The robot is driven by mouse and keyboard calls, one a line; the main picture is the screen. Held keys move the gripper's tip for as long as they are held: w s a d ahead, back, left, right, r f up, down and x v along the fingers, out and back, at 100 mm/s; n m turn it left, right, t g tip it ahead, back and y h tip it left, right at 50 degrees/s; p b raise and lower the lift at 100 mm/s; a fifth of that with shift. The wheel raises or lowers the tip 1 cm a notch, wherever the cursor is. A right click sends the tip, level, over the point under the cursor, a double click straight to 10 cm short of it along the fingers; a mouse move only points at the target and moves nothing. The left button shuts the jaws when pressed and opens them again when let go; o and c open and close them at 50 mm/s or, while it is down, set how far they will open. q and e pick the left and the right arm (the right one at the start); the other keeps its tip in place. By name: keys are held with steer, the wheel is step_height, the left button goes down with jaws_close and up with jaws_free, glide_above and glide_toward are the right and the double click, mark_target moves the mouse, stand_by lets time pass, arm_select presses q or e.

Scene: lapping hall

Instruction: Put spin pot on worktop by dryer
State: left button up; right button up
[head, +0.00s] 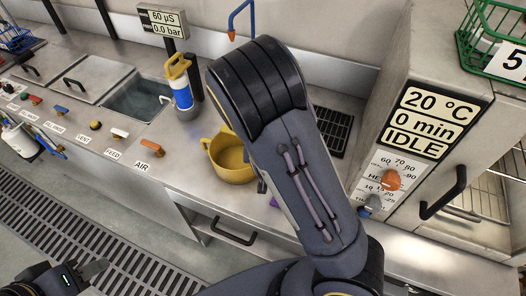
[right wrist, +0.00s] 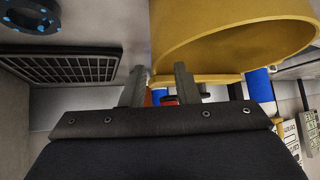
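The yellow spin pot (head: 231,160) is on the steel worktop (head: 187,157) near its front edge, partly hidden by my right arm. In the right wrist view the pot (right wrist: 225,35) is large and close, just beyond my right gripper (right wrist: 160,85). Its two fingers are apart; a thin yellow edge shows behind them, and I see nothing clamped between them.
A blue bottle with a yellow handle (head: 182,92) stands behind the pot, beside a sink (head: 138,97). A black grate (head: 333,131) lies between my right arm and the dryer. A green basket (head: 492,45) sits on the dryer. Labelled valves line the worktop's left front.

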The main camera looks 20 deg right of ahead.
steer(key=s+a+r+g+y+p, duration=0.1)
steer(key=s+a+r+g+y, duration=0.1)
steer(key=s+a+r+y, duration=0.3)
steer(key=s+a+r+g+y, duration=0.1)
steer(key=s+r, duration=0.2)
steer(key=s, duration=0.3)
steer(key=s+d+r+n, duration=0.3)
steer(key=s+r, duration=0.8)
steer(key=s, duration=0.2)
steer(key=shift+d+y, duration=0.2)
steer(key=shift+y, duration=0.1)
steer(key=shift+r, duration=0.1)
